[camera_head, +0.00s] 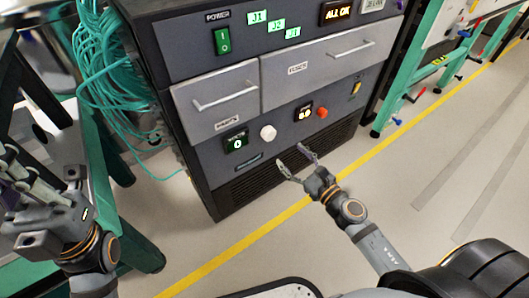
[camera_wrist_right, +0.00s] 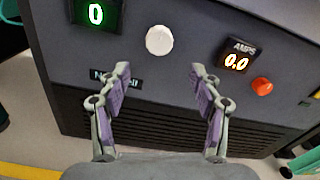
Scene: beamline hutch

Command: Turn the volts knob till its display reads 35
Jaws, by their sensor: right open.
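The white knob (camera_head: 268,132) is on the front of the dark cabinet, just right of a green display (camera_head: 237,141) that reads 0. The label over this display is too small to read surely. In the right wrist view the white knob (camera_wrist_right: 159,40) lies ahead of and between my fingertips, apart from them, and the green display (camera_wrist_right: 95,14) also reads 0. My right gripper (camera_head: 298,163) is open and empty, below and right of the knob in the head view. My left gripper (camera_head: 38,200) is at the far left, away from the cabinet; its finger opening is unclear.
An AMPS display (camera_wrist_right: 236,57) reading 0.0 and an orange knob (camera_wrist_right: 262,86) are right of the white knob. Drawers with bar handles (camera_head: 225,97) jut above the knobs. Teal cables (camera_head: 105,65) hang at the cabinet's left. Floor with a yellow line (camera_head: 250,238) lies before it.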

